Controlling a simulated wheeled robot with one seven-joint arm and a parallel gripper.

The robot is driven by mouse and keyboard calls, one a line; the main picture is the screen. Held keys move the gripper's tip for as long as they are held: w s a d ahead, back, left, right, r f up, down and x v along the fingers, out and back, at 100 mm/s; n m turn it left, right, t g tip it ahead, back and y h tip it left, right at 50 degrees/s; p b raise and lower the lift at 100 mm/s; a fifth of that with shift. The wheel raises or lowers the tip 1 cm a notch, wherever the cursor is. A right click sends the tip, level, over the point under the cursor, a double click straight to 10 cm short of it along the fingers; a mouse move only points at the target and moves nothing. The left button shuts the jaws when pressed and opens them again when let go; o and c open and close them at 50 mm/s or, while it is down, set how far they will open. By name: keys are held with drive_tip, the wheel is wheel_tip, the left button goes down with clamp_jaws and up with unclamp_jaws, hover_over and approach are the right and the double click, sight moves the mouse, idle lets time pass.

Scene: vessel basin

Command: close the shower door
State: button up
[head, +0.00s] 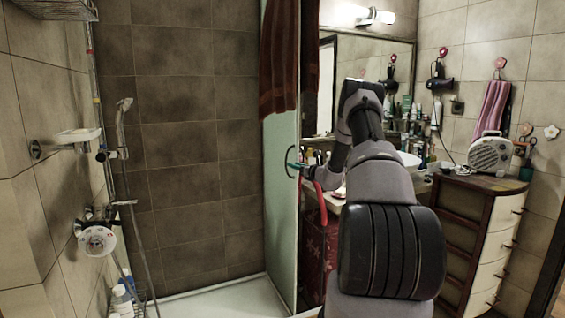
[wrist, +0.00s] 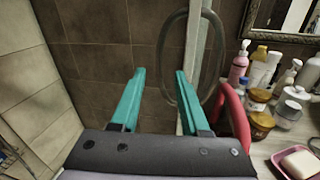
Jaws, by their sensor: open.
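The shower door (head: 279,200) is a frosted glass panel at the right side of the shower, standing open with the shower floor in view to its left. Its edge shows as a pale upright strip in the wrist view (wrist: 194,40). A dark looped door handle (wrist: 162,45) sits at that edge and also shows in the head view (head: 287,162). My gripper (wrist: 160,72) has teal fingers, open and empty. In the wrist view the handle's left side lies in line with the gap between the fingertips; I cannot tell the depth. In the head view the gripper (head: 294,166) is at handle height.
A brown towel (head: 279,60) hangs over the door top. A red curved object (wrist: 235,115) is close to the right finger. A counter with bottles (wrist: 290,100) and a soap dish (wrist: 298,163) lies further right.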

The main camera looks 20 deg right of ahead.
sight(286, 162)
drive_tip(key=x, duration=1)
drive_tip(key=shift+w+a, duration=0.15)
drive_tip(key=shift+c, duration=0.2)
clamp_jaws()
idle(0.9)
